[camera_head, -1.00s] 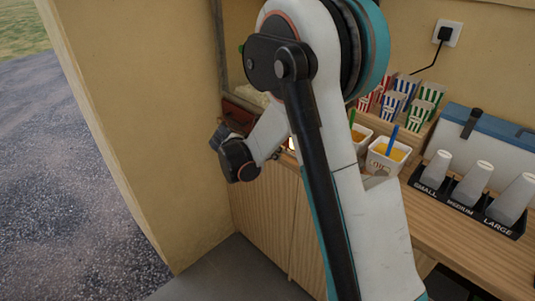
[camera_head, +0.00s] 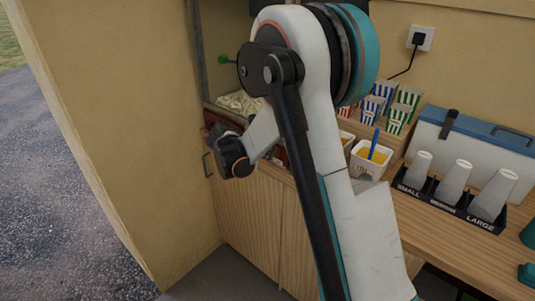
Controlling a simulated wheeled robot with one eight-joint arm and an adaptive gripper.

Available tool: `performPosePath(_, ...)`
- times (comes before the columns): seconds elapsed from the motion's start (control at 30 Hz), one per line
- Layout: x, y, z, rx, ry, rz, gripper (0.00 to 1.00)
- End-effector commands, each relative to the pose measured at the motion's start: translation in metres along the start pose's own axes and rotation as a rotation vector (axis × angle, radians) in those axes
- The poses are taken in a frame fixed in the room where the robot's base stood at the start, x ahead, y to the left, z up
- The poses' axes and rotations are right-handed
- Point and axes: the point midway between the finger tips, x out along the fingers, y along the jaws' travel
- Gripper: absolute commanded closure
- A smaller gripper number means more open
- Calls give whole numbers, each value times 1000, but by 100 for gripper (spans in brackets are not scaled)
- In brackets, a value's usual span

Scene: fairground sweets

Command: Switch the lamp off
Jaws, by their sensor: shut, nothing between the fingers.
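No lamp can be made out in the head view, and no lamp switch is clearly recognisable; my arm hides part of the counter. My gripper (camera_head: 219,134) shows as a small dark shape beyond my wrist at the left end of the counter. It is shut and holds nothing. Its fingertips are hard to make out, and I cannot tell whether it touches anything. It is in front of a glass-sided case with popcorn (camera_head: 240,103). A small green knob-like part (camera_head: 224,60) shows above it.
The wooden counter (camera_head: 455,246) holds a cup rack (camera_head: 433,199), white tubs with yellow contents (camera_head: 369,163), striped boxes (camera_head: 407,104) and a blue-lidded cooler (camera_head: 480,135). A wall socket (camera_head: 421,38) has a plug in it. A yellow wall (camera_head: 110,120) stands left.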

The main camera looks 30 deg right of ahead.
Motion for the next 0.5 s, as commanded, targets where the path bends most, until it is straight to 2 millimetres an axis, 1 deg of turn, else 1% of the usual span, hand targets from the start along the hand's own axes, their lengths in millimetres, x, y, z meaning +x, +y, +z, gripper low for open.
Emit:
performPosePath(0.17,-2,0,2,0,0,0,100)
performPosePath(0.5,-10,0,12,-1,0,0,100)
